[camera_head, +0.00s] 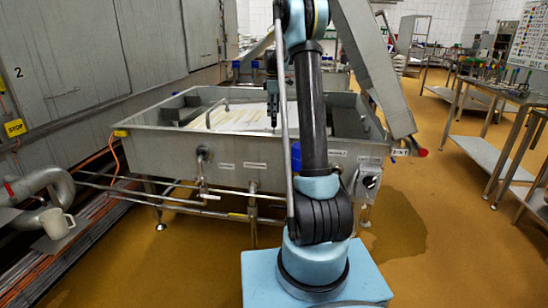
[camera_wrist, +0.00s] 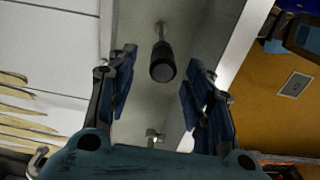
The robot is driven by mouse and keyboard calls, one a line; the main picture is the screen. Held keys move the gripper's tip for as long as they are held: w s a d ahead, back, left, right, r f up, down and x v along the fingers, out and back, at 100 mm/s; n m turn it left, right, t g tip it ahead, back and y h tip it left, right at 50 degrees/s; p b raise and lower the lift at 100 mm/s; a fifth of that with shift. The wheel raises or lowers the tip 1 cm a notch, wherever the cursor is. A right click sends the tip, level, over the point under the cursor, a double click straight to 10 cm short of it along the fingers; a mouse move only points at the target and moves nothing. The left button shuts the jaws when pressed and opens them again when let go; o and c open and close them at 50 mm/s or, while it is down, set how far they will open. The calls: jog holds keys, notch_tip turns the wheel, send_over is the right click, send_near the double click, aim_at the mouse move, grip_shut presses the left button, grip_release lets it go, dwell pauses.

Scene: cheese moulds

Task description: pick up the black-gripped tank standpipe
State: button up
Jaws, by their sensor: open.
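The tank standpipe (camera_wrist: 162,67) shows in the wrist view as a black cylindrical grip with its round end towards the camera and a thin metal stem behind it. It is in a grey metal channel along the tank's side. My gripper (camera_wrist: 162,58) is open, with one blue-padded finger to the left of the black grip and one to the right. Gaps show on both sides, and I cannot tell how deep the grip is between the fingers. In the head view my gripper (camera_head: 272,104) points down over the steel tank (camera_head: 160,125); I cannot make out the standpipe there.
White panels and pale strips (camera_wrist: 25,95) lie left of the channel in the wrist view. A small metal fitting (camera_wrist: 152,137) is in the channel nearer my gripper.

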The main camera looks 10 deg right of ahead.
aim_at(274, 119)
jog(key=shift+s+d+f, duration=0.15)
jog(key=shift+f, duration=2.5)
grip_shut()
